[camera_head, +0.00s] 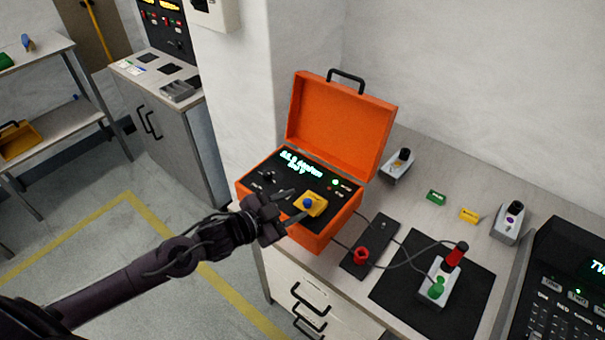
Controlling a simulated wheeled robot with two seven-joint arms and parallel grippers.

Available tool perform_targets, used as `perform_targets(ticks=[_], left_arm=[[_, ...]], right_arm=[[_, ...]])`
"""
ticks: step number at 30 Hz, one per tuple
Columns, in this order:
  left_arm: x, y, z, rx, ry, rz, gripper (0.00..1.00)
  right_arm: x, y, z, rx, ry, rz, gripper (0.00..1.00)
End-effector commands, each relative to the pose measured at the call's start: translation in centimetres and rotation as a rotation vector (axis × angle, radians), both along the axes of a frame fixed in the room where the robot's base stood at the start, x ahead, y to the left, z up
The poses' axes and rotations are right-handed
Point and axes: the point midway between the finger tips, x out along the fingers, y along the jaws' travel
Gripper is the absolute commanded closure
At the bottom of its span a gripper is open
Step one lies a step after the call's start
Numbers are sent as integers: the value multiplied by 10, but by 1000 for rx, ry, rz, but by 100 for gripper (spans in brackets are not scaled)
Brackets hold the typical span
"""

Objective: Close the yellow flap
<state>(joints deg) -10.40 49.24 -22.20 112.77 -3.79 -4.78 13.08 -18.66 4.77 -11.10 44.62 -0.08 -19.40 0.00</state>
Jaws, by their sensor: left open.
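The yellow flap (319,208) is a small yellow piece on the black panel (290,180) inside an open orange case (340,115). A blue round button (308,203) shows in its middle. The flap is too small to tell its exact angle. My left gripper (291,206) reaches in from the left over the front edge of the case. Its two dark fingers are apart, just left of the yellow flap, with nothing seen between them. I cannot tell whether a finger touches the flap. My right gripper is not in view.
The case's raised lid stands behind the panel. To the right on the bench (465,190) are a red knob piece (361,256), a stand with red and green parts (437,285), a green block (436,197), a yellow block (469,215) and cables. A keypad console (570,290) fills the right corner.

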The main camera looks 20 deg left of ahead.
Motion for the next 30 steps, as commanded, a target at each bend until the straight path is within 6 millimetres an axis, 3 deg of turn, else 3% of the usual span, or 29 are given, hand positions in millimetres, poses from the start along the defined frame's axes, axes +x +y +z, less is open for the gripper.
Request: perform_targets(ticks=[1, 6, 13, 24, 30], left_arm=[[-2, 6, 15, -70, 78, 26, 57], [-13, 20, 6, -250, 275, 86, 57], [-13, 22, -5, -317, 349, 113, 57], [29, -7, -24, -315, 343, 111, 57], [41, -16, -31, -312, 343, 110, 57]], right_arm=[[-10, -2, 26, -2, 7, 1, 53], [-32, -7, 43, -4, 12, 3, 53], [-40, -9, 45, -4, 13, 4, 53], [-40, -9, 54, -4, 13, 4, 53], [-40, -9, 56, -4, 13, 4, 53]])
